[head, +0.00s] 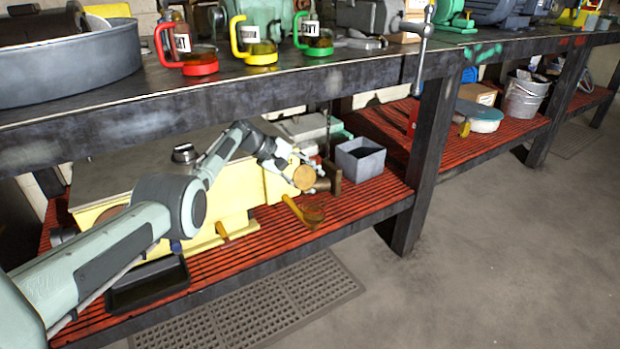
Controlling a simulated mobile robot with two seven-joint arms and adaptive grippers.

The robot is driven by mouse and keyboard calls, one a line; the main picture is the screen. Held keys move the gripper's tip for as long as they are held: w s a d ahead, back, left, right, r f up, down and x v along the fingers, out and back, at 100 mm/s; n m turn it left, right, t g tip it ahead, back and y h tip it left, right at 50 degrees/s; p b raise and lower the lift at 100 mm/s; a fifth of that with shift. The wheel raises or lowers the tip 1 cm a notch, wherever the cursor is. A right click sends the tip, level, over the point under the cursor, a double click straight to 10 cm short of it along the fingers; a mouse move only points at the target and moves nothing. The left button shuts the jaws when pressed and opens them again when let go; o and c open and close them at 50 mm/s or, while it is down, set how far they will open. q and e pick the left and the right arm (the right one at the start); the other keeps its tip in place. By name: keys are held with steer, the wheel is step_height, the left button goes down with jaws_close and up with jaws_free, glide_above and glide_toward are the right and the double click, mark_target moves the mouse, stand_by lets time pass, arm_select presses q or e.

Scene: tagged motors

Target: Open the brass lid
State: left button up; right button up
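A round brass lid (303,177) faces me at the right end of a yellow machine (240,206) on the lower shelf. My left arm reaches in from the left over the machine, and my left gripper (312,174) is right at the lid. Grey finger parts show above and to the right of the lid. They overlap it in this view, and I cannot tell whether they touch or grip it. The lid looks closed over whatever is behind it. My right gripper is not in view.
A grey square bin (360,160) stands just right of the gripper. An amber scoop-like piece (306,212) lies below on the red slatted shelf (345,207). A black tray (147,284) sits front left. The upper bench edge (200,98) runs above the arm.

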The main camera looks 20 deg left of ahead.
arm_select(q)
steer(key=shift+a, duration=0.1)
steer(key=v, duration=0.7)
steer(key=shift+r, duration=0.2)
steer(key=shift+s+a, duration=0.1)
steer(key=shift+s, duration=0.05)
